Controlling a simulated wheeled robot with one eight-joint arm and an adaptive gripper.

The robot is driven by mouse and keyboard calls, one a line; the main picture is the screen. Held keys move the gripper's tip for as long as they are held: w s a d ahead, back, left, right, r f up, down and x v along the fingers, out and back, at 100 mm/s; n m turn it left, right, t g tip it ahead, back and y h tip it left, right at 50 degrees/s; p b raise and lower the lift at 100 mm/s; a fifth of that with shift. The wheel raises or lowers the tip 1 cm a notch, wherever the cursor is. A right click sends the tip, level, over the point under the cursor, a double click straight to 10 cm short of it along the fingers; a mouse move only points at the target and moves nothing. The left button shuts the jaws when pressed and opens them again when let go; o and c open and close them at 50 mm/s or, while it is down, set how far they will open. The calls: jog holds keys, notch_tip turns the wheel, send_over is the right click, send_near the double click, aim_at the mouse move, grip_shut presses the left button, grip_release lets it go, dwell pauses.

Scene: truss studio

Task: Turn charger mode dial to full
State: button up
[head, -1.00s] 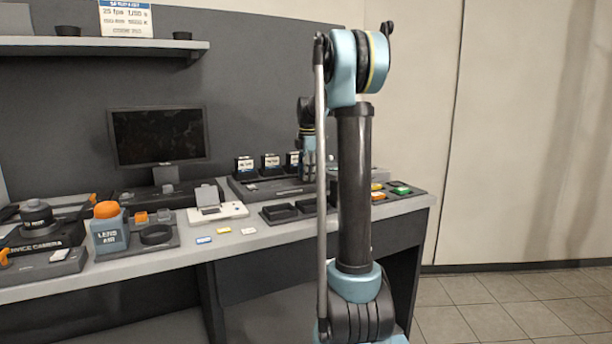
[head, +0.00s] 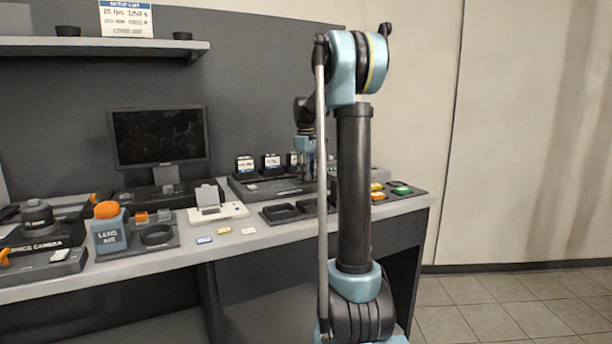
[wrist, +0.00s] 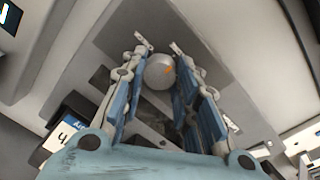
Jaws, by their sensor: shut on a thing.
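I cannot read the mode labels.
A dark tray (head: 284,214) lies in front of the charger. Coloured buttons (head: 401,190) are to the right. A white device (head: 217,212), a lens air bottle (head: 110,236) and a monitor (head: 160,137) are to the left. One battery (wrist: 65,131) stands close beside my gripper.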

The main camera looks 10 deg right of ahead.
jog(key=m, duration=0.3)
jog(key=shift+w+a+m, duration=0.1)
jog(key=shift+w+m, duration=0.15)
jog(key=shift+m, duration=0.15)
jog(key=m, duration=0.3)
jog(key=shift+m, duration=0.3)
jog(key=m, duration=0.6)
jog(key=shift+g, duration=0.3)
jog(key=shift+m, duration=0.5)
jog(key=o, duration=1.1)
notch_tip(320, 180, up, 12)
jog(key=shift+w+a+f, duration=0.1)
jog(key=shift+w+a, duration=0.05)
